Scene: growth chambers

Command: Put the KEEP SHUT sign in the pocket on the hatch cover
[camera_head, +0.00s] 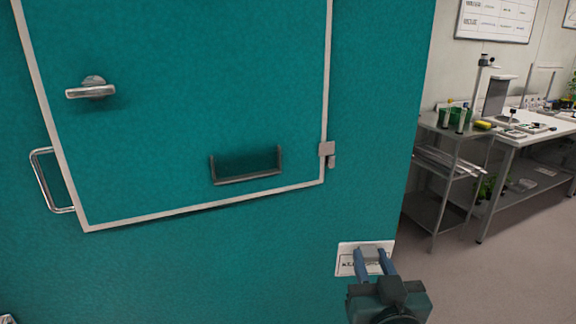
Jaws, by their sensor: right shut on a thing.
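The hatch cover (200,60) is a teal panel with a pale frame, filling the left and middle of the view. The pocket (246,179) is a dark, shallow U-shaped holder low on the cover, and it looks empty. My right gripper (372,254) is at the lower right, below and to the right of the pocket. It is shut on the KEEP SHUT sign (345,262), a small white card with dark lettering. The fingers hide part of the lettering. The sign is apart from the pocket. My left gripper is not in view.
A metal turn handle (91,88) sticks out at the cover's upper left. A bar handle (48,180) is at the left, and a small latch (327,152) sits on the right edge. A metal cart (440,180) and a white bench (545,125) stand farther back, right.

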